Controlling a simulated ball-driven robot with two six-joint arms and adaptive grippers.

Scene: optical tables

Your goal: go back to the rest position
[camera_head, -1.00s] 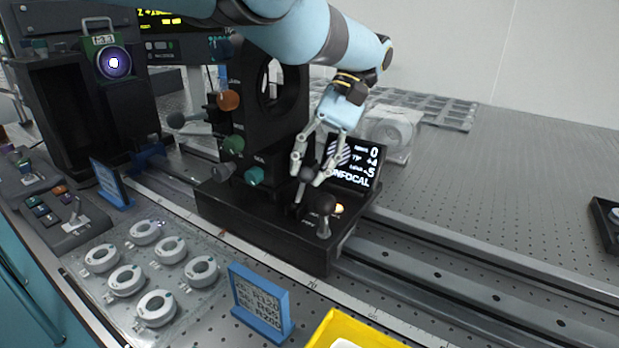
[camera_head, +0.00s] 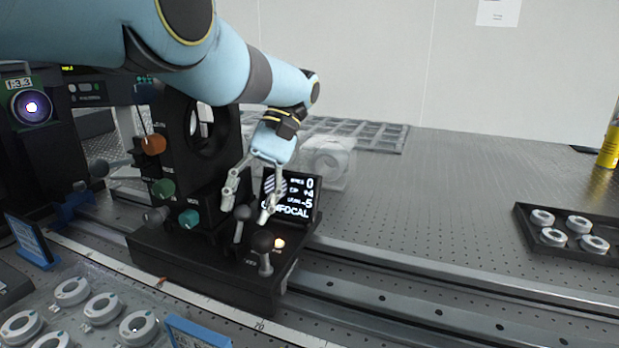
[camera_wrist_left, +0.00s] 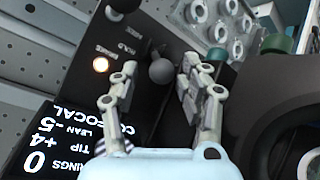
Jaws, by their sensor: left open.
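My left gripper (camera_head: 247,204) is open and empty, pointing down over the black base of the optical instrument (camera_head: 190,265). It stands in front of the small screen (camera_head: 298,205) reading "CONFOCAL". In the left wrist view the two fingers (camera_wrist_left: 150,92) are spread, with a round dark lever knob (camera_wrist_left: 161,71) between and beyond their tips; the picture does not settle whether either finger touches it. Two ball-topped levers show in the head view, one (camera_head: 242,213) by the fingertips and one (camera_head: 263,242) nearer. My right gripper is not in view.
A long rail (camera_head: 430,306) runs right from the instrument. White ring parts sit on a plate (camera_head: 62,333) at lower left. A black tray (camera_head: 525,232) with several rings and a yellow cylinder (camera_head: 608,148) are at right. The table between is clear.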

